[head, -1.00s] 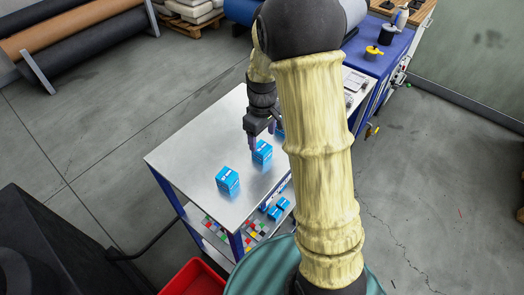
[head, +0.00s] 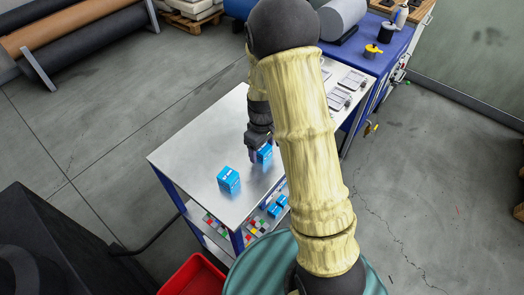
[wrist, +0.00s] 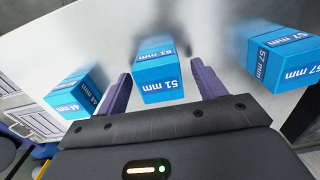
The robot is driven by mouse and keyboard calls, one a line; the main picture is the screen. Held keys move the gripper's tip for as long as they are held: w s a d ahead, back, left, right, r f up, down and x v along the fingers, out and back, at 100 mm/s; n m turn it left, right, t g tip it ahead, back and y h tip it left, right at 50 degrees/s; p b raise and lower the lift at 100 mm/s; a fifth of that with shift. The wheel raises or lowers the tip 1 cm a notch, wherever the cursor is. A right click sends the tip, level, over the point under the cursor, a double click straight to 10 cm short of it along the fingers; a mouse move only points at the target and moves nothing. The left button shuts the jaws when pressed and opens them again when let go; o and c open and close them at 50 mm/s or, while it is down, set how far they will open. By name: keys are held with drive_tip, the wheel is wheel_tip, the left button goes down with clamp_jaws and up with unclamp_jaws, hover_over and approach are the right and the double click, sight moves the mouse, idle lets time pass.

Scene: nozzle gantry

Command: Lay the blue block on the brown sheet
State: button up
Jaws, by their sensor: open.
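Three blue blocks stand on the metal table. The block marked 57 mm (wrist: 283,58) also shows in the head view (head: 228,179). I see no brown sheet.
The metal table (head: 188,152) is bare at its left. Blue pieces (head: 277,207) lie on the shelf below. A red bin (head: 193,276) is in front. A brown roll (head: 60,38) lies at upper left.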

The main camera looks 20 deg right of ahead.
drive_tip(key=c, duration=1.4)
drive_tip(key=shift+r, duration=0.1)
wheel_tip(320, 180, up, 10)
drive_tip(key=b, duration=0.3)
